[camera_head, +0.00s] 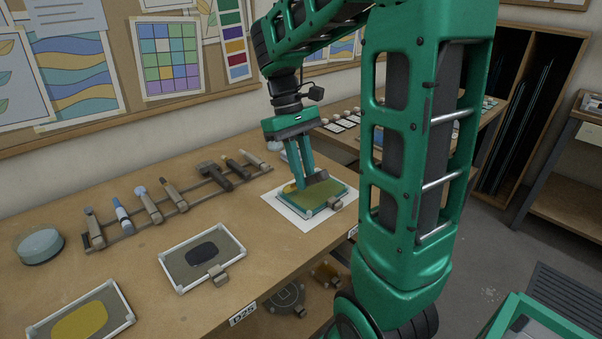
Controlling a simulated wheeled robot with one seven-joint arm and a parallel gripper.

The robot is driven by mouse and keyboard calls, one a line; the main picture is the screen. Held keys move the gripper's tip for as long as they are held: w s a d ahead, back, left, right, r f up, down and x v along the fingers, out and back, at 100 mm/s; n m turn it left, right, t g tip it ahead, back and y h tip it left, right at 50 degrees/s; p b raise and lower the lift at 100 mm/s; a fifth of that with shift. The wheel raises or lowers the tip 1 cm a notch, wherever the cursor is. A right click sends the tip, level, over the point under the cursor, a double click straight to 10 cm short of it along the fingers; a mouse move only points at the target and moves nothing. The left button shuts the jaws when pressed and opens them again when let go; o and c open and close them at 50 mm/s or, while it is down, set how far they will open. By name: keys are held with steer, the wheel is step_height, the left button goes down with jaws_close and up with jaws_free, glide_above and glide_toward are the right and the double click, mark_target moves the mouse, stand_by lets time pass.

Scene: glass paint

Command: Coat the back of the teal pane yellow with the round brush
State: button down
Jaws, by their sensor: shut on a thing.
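My gripper (308,180) is shut on a dark-handled tool, which I take to be the round brush (318,176). It is low over the pane, and whether it touches is too small to tell. A framed tray with a yellow paint patch (80,321) lies at the front left of the bench.
Another framed tray with a dark patch (202,253) lies mid-bench. A rack (132,232) with several tools runs along the back. A round blue-topped dish (40,246) stands at left. My arm blocks much of the right side. Bare bench lies between rack and trays.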

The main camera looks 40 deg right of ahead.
steer(key=shift+f, duration=0.15)
stand_by(0.3)
steer(key=shift+w+d, duration=0.1)
steer(key=shift+d, duration=1)
steer(key=shift+r, duration=2.55)
